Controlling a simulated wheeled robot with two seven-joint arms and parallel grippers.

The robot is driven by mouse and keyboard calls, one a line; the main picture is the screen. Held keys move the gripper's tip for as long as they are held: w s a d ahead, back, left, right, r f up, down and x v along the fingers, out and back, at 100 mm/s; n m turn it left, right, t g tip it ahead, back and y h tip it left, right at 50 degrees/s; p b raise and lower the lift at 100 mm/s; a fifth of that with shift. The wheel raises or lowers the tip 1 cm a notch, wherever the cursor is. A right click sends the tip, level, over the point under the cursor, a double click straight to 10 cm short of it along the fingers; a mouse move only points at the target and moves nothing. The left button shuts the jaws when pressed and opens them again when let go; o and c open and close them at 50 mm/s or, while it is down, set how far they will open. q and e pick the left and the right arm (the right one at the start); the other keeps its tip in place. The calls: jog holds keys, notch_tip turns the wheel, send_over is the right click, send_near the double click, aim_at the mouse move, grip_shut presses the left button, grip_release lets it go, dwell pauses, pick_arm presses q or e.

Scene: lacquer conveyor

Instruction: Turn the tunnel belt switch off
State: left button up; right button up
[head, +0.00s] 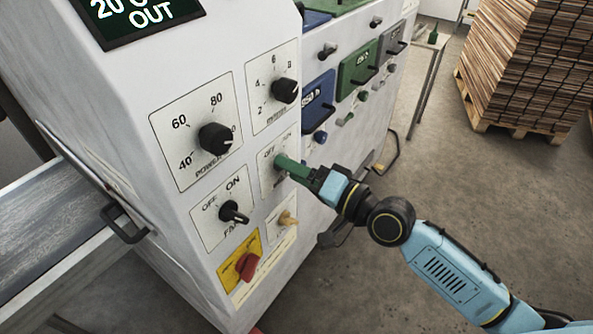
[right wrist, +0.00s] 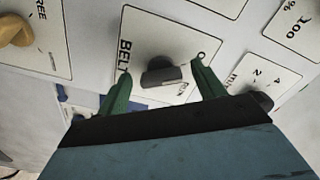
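The belt switch is a black knob (right wrist: 161,74) on a white plate lettered "BELT" in the right wrist view. In the head view its plate (head: 268,155) shows "OFF" at the upper left, and my gripper hides the knob. My right gripper (right wrist: 161,69) has its green fingers apart on either side of the knob, with gaps visible between fingers and knob. In the head view the right gripper (head: 282,164) reaches the plate from the right. I cannot tell which label the knob points to. My left gripper is not in view.
Close by are a fan switch (head: 233,212), a red knob on yellow (head: 247,266), a tan knob (head: 288,218) and black dials (head: 215,138). Blue and green drawers (head: 318,102) lie to the right. A conveyor (head: 60,225) runs at the left; stacked boards (head: 530,65) stand far right.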

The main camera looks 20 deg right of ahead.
jog(key=b+v, duration=0.3)
jog(key=v, duration=1)
jog(key=shift+s+d, duration=0.1)
dwell(0.3)
